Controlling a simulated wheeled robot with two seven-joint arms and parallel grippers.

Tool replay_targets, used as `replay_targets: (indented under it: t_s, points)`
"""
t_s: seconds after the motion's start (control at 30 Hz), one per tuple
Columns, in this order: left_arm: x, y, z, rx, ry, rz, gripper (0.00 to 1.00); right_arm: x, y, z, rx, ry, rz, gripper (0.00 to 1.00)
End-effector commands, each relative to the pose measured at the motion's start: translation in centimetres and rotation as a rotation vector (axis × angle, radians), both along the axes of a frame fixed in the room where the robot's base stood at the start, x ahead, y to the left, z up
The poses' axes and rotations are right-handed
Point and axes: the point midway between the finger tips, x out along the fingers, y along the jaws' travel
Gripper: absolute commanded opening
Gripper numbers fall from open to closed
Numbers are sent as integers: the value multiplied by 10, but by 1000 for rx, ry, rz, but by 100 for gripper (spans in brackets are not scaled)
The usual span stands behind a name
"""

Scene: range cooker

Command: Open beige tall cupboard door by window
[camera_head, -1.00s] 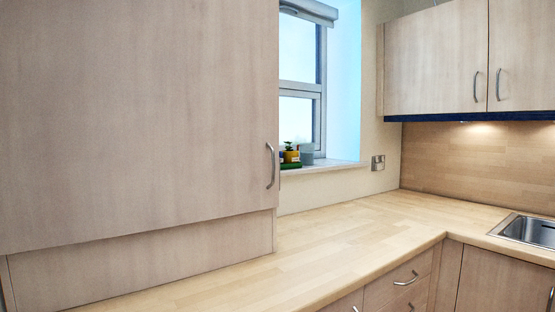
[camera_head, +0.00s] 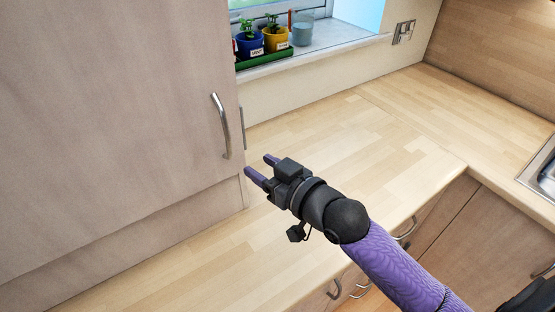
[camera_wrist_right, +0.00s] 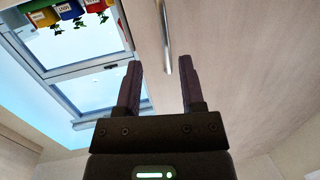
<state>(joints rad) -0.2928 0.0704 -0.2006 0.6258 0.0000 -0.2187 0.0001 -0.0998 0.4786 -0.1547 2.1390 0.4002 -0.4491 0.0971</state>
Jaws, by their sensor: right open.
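The beige tall cupboard door (camera_head: 110,110) fills the left of the head view, beside the window, and looks shut. Its curved metal handle (camera_head: 221,126) stands upright near the door's right edge. My right gripper (camera_head: 259,166) is open and empty, above the worktop, a little right of and below the handle, apart from it. In the right wrist view the open fingers (camera_wrist_right: 158,88) point towards the cupboard door (camera_wrist_right: 245,60), with the handle (camera_wrist_right: 163,35) beyond and between the fingertips. My left gripper is not in view.
Plant pots (camera_head: 262,42) and a glass jar (camera_head: 302,30) stand on the window sill (camera_head: 340,40). The worktop (camera_head: 330,140) is clear below my right gripper. Drawers with handles and a sink (camera_head: 545,170) are at the right.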

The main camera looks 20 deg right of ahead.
Motion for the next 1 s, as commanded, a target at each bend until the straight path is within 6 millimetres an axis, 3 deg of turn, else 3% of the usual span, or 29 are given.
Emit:
replay_targets:
  t_s: [0.03, 0.17, 0.6, 0.97, 1.0]
  points:
    - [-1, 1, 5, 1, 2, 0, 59, 3, 0, 21, 17, -54, 14, 50]
    - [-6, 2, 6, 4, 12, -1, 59, 13, 3, 39, 45, -115, 29, 50]
    - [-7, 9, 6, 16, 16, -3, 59, 90, 35, 36, 44, -110, 27, 50]
    - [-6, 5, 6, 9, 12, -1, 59, 97, 38, 35, 41, -109, 27, 50]
    - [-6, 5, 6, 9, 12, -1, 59, 97, 38, 35, 41, -109, 27, 44]
